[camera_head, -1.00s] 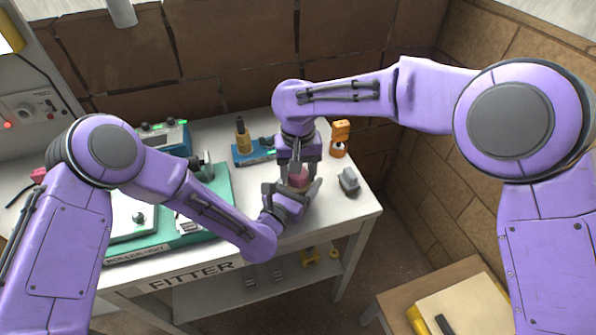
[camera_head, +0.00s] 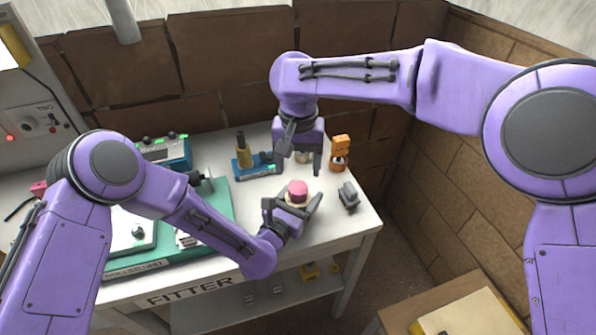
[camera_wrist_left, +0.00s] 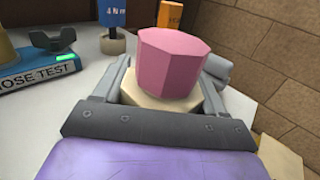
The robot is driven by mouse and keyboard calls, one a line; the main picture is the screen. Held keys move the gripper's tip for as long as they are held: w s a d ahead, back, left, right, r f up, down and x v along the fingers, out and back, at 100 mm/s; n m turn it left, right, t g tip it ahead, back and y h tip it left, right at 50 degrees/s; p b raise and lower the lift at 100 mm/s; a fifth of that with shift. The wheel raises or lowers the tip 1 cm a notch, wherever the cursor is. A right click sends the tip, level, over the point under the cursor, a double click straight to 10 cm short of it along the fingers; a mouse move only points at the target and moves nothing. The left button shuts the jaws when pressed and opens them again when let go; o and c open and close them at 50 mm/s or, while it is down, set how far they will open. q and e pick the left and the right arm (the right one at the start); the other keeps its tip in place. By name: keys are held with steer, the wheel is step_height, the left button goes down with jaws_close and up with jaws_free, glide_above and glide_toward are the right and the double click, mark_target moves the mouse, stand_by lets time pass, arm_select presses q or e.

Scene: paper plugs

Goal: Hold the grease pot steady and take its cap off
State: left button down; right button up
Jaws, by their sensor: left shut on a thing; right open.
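The grease pot has a cream body (camera_wrist_left: 175,100) and a pink faceted cap (camera_wrist_left: 172,62). The cap sits on top of the pot; it also shows in the head view (camera_head: 298,188). My left gripper (camera_head: 293,208) is shut around the pot's body, near the table's front right. The pot looks upright, and its lower part is hidden by the gripper. My right gripper (camera_head: 300,165) is open and empty, pointing down behind and above the pot, clear of the cap.
A blue hose-test stand (camera_head: 252,165) is at the back of the white table (camera_head: 262,210). An orange item (camera_head: 340,148) stands back right, and a grey part (camera_head: 348,196) lies right of the pot. A green-based unit (camera_head: 150,262) fills the left side.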

mark_target(298, 188)
step_height(298, 188, down, 8)
steer(key=shift+r, duration=0.15)
steer(key=shift+c, duration=0.3)
steer(key=c, duration=1)
steer(key=n, duration=0.3)
steer(key=shift+n, duration=0.3)
steer(key=shift+c, duration=0.2)
steer(key=o, duration=1.2)
